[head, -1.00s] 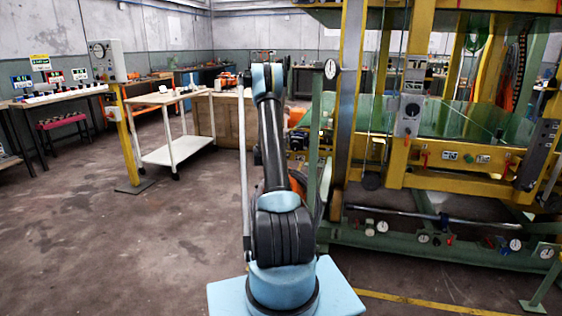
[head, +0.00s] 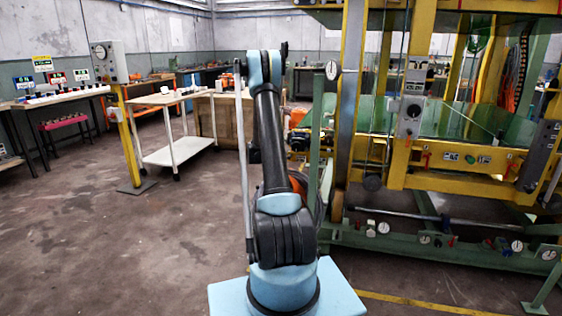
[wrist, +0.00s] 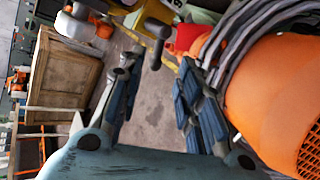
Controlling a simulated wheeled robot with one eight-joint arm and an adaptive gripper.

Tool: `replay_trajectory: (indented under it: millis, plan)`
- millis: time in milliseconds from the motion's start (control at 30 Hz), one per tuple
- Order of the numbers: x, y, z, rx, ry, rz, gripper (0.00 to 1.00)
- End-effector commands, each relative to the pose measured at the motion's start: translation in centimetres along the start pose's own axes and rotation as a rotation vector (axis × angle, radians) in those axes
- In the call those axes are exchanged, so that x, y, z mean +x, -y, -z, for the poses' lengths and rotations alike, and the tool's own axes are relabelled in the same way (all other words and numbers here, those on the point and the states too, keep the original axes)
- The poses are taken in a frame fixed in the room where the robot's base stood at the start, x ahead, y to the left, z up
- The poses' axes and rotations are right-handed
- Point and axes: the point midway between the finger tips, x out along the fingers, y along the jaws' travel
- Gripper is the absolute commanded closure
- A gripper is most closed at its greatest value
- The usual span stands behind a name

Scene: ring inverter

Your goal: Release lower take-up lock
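My gripper (wrist: 158,64) is open in the wrist view, with its two dark blue-grey fingers apart and nothing between their pads. A dark grey bar with a rounded end (wrist: 155,38) shows beyond the fingertips; I cannot tell whether it is the lower take-up lock. In the head view my arm stands in front of the yellow and green machine frame (head: 346,120), and the fingers cannot be made out. Red levers (head: 424,156) sit on the machine's lower yellow beam. I cannot tell which part is the lower take-up lock.
A large orange body (wrist: 275,95) wrapped by grey cables (wrist: 232,42) is close on the right in the wrist view. A wooden crate (wrist: 62,75) is at left. A white trolley (head: 178,152) and a yellow gauge post (head: 128,145) stand left; the floor before them is clear.

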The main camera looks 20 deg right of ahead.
Motion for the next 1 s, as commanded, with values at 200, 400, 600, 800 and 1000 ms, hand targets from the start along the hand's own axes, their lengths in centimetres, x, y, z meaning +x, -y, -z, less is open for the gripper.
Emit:
replay_trajectory:
  millis: [200,400,600,800,1000]
  plan:
    - [-3.2,0.0,0.0,-0.002,0.000,0.000,0.68]
    - [-4.4,0.1,0.0,-0.001,0.001,0.001,0.68]
    - [-4.6,0.1,0.0,-0.001,0.001,0.001,0.68]
    - [-4.7,0.0,-0.1,0.002,0.000,0.002,0.68]
    - [-7.5,-0.5,-1.2,0.059,-0.012,0.032,0.68]
